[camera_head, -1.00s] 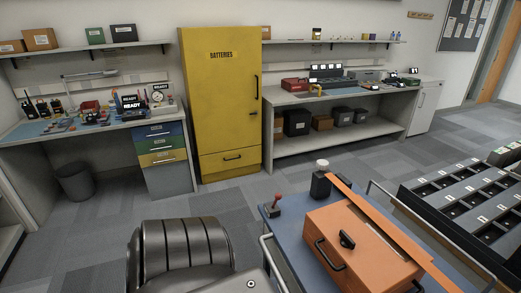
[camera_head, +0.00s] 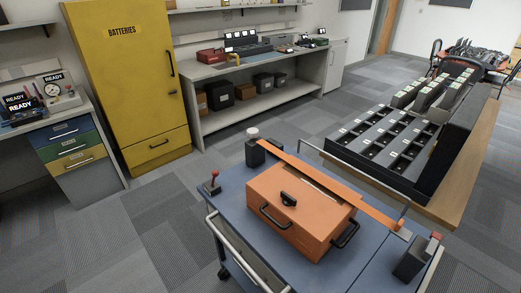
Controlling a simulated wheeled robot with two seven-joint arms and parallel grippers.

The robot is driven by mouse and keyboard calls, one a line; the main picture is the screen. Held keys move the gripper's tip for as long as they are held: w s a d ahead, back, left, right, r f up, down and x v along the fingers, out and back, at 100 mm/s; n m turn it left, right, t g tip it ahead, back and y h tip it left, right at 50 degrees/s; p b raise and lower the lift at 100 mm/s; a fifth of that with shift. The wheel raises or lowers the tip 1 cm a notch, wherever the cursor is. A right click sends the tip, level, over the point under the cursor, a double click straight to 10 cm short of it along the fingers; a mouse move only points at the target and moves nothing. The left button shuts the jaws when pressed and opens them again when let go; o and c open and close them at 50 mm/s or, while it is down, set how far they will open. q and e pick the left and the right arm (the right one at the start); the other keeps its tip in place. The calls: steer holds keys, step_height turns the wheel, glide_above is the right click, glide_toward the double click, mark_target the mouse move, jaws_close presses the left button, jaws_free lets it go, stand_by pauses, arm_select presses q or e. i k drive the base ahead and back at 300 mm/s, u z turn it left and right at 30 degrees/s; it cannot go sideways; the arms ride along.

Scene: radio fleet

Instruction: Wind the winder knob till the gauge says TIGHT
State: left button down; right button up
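A dark block with a round white knob-like cap (camera_head: 252,132) stands at the far edge of the blue cart (camera_head: 230,210). An orange strap (camera_head: 330,184) runs from beside this block across an orange case (camera_head: 300,214) to a small pale plate near the cart's right edge. Another dark block with a red tip (camera_head: 412,261) stands at the cart's right corner. I cannot tell for sure which of these is the winder. No gauge reading TIGHT is legible. Neither gripper is in view.
A small red-knobbed lever (camera_head: 211,183) stands on the cart's left corner. A black slotted rack (camera_head: 390,140) on a wooden table is behind the cart. The yellow cabinet (camera_head: 128,80) and a bench with a dial and READY displays (camera_head: 20,103) are left. Grey carpet lies between.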

mark_target(252, 132)
steer(key=u, duration=2)
steer(key=i, duration=1.15)
steer(key=z, duration=3.2)
